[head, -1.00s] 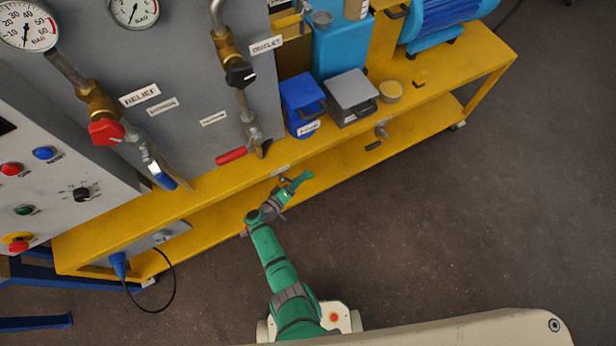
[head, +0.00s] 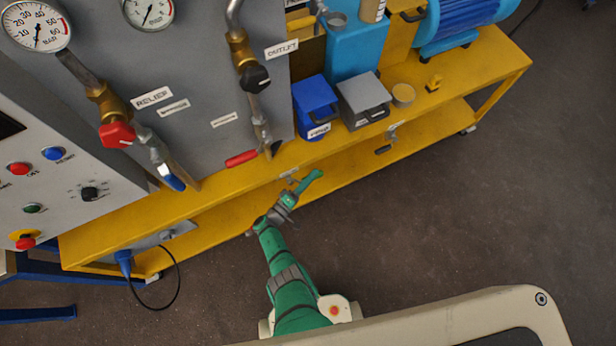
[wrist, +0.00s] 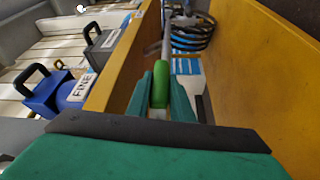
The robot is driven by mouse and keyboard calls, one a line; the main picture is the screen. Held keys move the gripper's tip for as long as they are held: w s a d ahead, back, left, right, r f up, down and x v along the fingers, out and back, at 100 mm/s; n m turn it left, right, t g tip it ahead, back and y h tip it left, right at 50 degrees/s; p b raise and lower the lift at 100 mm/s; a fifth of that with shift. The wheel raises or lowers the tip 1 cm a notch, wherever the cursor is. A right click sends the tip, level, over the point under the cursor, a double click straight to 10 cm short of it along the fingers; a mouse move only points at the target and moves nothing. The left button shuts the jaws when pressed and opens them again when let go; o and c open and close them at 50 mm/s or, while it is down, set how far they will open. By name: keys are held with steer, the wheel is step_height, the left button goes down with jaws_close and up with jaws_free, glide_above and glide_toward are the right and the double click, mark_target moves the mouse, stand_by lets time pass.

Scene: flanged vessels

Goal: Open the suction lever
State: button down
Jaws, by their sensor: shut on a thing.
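The suction lever (wrist: 160,84) shows in the wrist view as a bright green grip on a grey shaft. It lies between the two teal fingers of my gripper (wrist: 161,92), which is shut on it. In the head view my gripper (head: 288,200) is at the front of the yellow bench, below the top ledge, and a green lever end (head: 311,179) sticks out past it to the upper right. The valve body behind the lever is mostly hidden, so I cannot tell its exact angle to the pipe.
The yellow bench (head: 220,191) has a top ledge and lower shelf close to my gripper. A black cable (head: 176,287) hangs at left. The floor at right is clear.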

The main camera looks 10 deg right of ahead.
steer(key=shift+d, duration=0.15)
steer(key=c, duration=1.6)
jaws_free()
steer(key=shift+w, duration=0.1)
steer(key=shift+o, duration=0.2)
steer(key=shift+d, duration=0.1)
steer(key=shift+s, duration=0.2)
steer(key=shift+a, duration=0.4)
steer(key=v, duration=1)
steer(key=shift+s, duration=0.2)
steer(key=shift+d+f, duration=0.1)
steer(key=shift+d, duration=0.05)
